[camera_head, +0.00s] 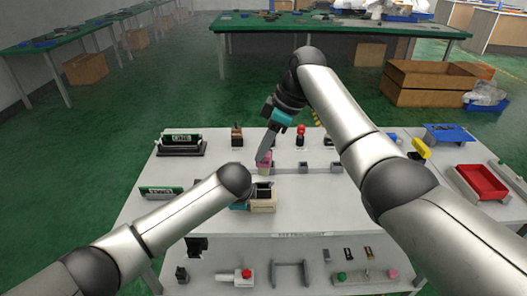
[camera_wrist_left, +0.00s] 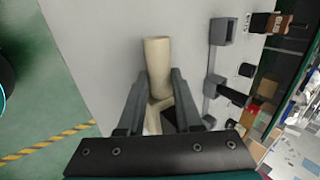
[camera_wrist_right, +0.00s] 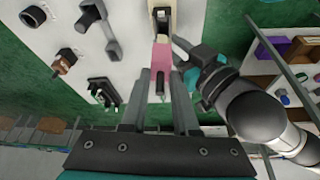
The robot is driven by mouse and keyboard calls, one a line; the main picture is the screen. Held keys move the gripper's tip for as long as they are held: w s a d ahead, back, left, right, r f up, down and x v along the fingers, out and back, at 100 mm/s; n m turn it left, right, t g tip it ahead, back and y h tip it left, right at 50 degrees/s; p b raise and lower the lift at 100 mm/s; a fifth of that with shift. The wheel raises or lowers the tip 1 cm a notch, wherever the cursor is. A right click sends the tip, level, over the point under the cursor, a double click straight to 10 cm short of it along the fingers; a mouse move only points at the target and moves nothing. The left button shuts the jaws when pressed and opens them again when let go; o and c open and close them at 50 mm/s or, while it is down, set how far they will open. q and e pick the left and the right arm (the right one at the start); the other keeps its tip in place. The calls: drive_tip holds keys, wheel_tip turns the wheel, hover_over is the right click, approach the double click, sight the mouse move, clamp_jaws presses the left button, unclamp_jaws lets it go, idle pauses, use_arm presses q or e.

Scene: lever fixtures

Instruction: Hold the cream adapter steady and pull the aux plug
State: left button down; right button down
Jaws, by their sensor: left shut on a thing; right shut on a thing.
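The cream adapter (camera_head: 262,206) is near the middle of the table's front half, partly hidden by my left arm. It also shows between the fingers in the left wrist view (camera_wrist_left: 157,62). My left gripper (camera_wrist_left: 158,100) is shut on it from the side. The pink aux plug (camera_wrist_right: 160,57) is just beyond the adapter, in line with it, and it shows in the head view (camera_head: 264,164). My right gripper (camera_wrist_right: 159,98) is shut on the plug. A dark part lies between pink and cream; I cannot tell whether the plug is still seated.
Grey fixtures (camera_head: 303,167) stand right of the plug. A red-topped fixture (camera_head: 301,135) and a black rack (camera_head: 181,144) are farther back. A red tray (camera_head: 482,183) is at the right. The lower shelf holds several knobs and levers. Bare white table lies left and right of the adapter.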

use_arm(q)
drive_tip(key=c, duration=0.5)
unclamp_jaws()
